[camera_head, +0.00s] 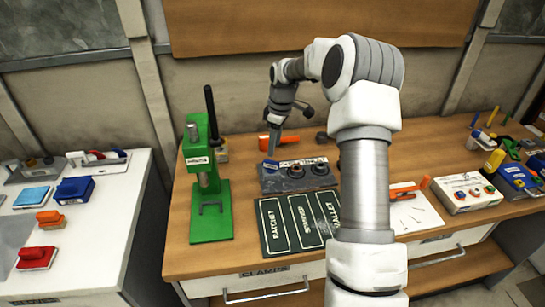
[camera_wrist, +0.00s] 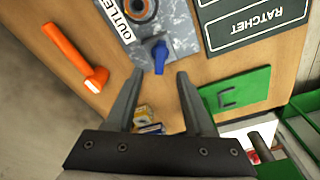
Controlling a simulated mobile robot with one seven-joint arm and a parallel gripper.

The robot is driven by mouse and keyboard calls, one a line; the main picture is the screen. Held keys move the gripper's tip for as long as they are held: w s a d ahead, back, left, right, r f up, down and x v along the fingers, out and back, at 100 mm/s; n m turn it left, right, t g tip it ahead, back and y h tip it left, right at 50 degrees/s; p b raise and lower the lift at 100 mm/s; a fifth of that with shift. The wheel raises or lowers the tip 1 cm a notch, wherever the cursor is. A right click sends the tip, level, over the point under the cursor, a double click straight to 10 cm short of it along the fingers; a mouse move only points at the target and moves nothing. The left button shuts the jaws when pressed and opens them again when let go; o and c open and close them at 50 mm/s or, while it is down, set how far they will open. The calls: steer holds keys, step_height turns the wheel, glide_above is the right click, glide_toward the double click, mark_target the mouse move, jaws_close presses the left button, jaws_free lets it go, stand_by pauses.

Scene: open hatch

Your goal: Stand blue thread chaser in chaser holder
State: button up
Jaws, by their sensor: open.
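My gripper (camera_head: 272,151) hangs above the left end of a grey speckled block (camera_head: 296,180) on the bench. In the wrist view my gripper (camera_wrist: 159,77) is open, with nothing between its fingers. A small blue upright piece (camera_wrist: 159,55) on the block lies just beyond the fingertips, untouched as far as I can see. It also shows in the head view (camera_head: 271,165). I cannot tell whether it is the thread chaser. At the bench's right, a blue stick (camera_head: 476,134) and a yellow one stand out among small tools. I cannot identify the chaser holder for certain.
A green press (camera_head: 207,190) with a tall black lever stands left of the block. A dark labelled board (camera_head: 290,228) lies in front. An orange-handled tool (camera_head: 280,139) lies behind. My arm hides part of the bench. A white box (camera_head: 465,195) stands to the right.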

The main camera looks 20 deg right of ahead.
mark_target(277, 164)
step_height(277, 164, up, 10)
steer(key=d, duration=0.1)
steer(key=shift+s, duration=0.4)
stand_by(0.5)
steer(key=s+a+r+m+t+h, duration=0.1)
steer(key=s+a+r+m, duration=0.1)
steer(key=s+a+r, duration=0.4)
steer(key=s+a+r+m+h, duration=0.1)
steer(key=s+a+r+m, duration=0.2)
steer(key=s, duration=0.5)
steer(key=s+a+m+t, duration=0.1)
steer(key=s+a+m, duration=0.1)
steer(key=s, duration=0.8)
steer(key=s+a+m+t+y, duration=0.1)
steer(key=s+a+m+t, duration=0.1)
steer(key=s, duration=0.8)
steer(key=shift+s+a+f+m+t, duration=0.3)
steer(key=shift+a+f+m, duration=0.1)
steer(key=shift+a, duration=0.15)
